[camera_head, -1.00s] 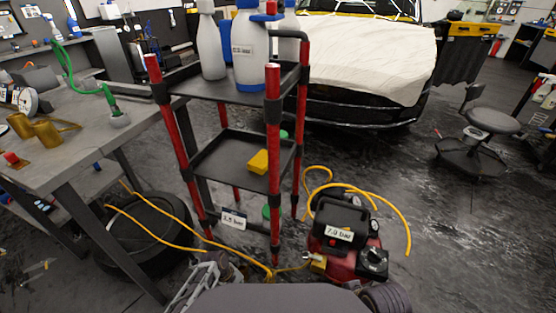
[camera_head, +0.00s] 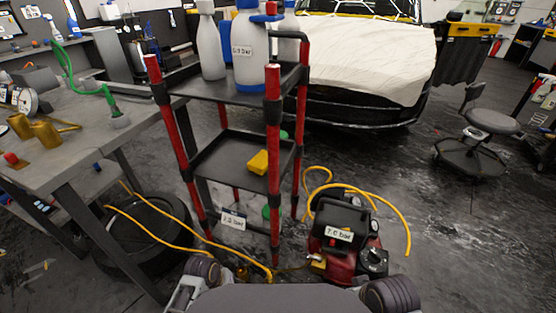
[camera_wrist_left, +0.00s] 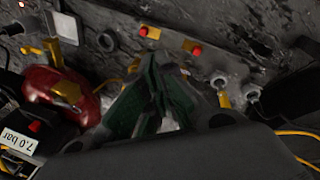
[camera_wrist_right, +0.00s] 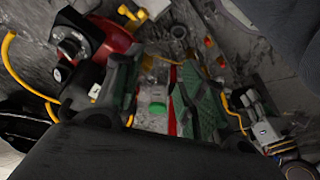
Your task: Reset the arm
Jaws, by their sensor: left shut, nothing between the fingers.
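In the left wrist view my left gripper (camera_wrist_left: 163,92) has its green-padded fingers together with nothing between them. In the right wrist view my right gripper (camera_wrist_right: 157,88) has its fingers apart, with a gap through which a green-and-white item and a red post show farther off. In the head view only parts of my arms show at the bottom edge, one on each side of my body; the fingers are hidden there.
A red-posted cart (camera_head: 273,130) with bottles on top stands in front. A red compressor (camera_head: 338,240) marked 7.0 bar and a yellow hose (camera_head: 160,228) lie on the floor. A workbench (camera_head: 70,150) is at left, a stool (camera_head: 490,122) at right.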

